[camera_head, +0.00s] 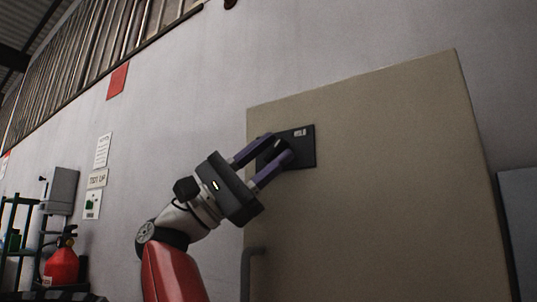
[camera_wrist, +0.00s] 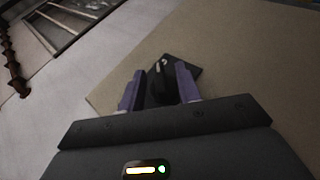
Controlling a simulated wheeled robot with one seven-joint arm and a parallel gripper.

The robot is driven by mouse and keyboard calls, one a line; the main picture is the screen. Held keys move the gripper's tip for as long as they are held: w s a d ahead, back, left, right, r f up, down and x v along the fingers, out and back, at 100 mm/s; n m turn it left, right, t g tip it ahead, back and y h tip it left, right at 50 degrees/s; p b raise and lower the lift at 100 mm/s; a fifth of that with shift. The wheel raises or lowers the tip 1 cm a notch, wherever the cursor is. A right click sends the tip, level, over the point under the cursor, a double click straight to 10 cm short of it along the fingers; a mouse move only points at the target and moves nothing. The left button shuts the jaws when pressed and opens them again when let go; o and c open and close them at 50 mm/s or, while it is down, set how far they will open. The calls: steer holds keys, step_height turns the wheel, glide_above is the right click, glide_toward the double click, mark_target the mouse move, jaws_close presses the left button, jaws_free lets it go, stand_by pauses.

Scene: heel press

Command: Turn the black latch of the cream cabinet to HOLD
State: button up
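The cream cabinet (camera_head: 390,190) fills the right half of the head view, its door front shut. A black latch plate (camera_head: 307,154) with a small white mark (camera_head: 300,133) sits near the door's upper left corner. In the wrist view, the dark latch knob (camera_wrist: 160,88) stands between the two purple fingertips of my gripper (camera_wrist: 158,80). The fingers are apart, one on each side of the knob, and a narrow gap seems to show on the left. Contact is hard to judge in the dark. In the head view, my gripper (camera_head: 272,153) hides most of the knob. The latch lettering is unreadable.
A grey door handle (camera_head: 252,262) is below the latch on the cabinet's left edge. A grey wall box (camera_head: 62,190), a red fire extinguisher (camera_head: 61,266) and a green shelf (camera_head: 17,235) are far left.

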steer(key=b+v, duration=0.1)
steer(key=v, duration=0.6)
steer(key=shift+a+f, duration=0.2)
steer(key=shift+a, duration=0.1)
steer(key=shift+a, duration=0.1)
stand_by(0.4)
